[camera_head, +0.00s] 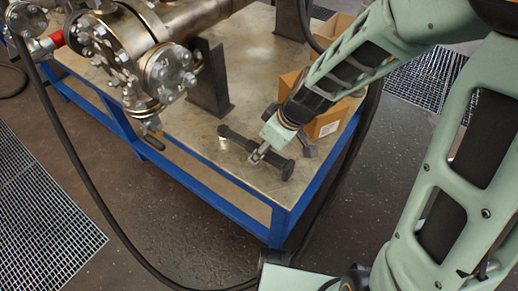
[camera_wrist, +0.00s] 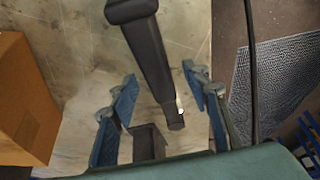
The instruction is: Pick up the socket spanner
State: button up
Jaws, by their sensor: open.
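The socket spanner (camera_head: 237,138) is a dark bar with thicker ends, lying on the metal table top near its front right corner. My gripper (camera_head: 258,156) is over its middle, pointing down, and hides part of it. In the wrist view, the spanner (camera_wrist: 148,50) runs from the top edge down between the two blue-grey fingers. My gripper (camera_wrist: 160,76) is open there, with one finger on each side of the bar and nothing clamped. I cannot tell how far the fingertips are above the table.
A cardboard box (camera_head: 327,122) stands close to the right of my gripper; it also shows in the wrist view (camera_wrist: 25,100). Flanged pipework (camera_head: 120,45) and a dark support (camera_head: 208,80) stand behind. The blue table edge (camera_head: 225,205) is close in front.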

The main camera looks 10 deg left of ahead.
jog(key=x, duration=0.3)
jog(key=shift+w+a+f+b, duration=0.15)
jog(key=shift+a+f+b, duration=0.1)
jog(key=shift+b, duration=0.15)
jog(key=shift+r, duration=0.1)
grip_shut()
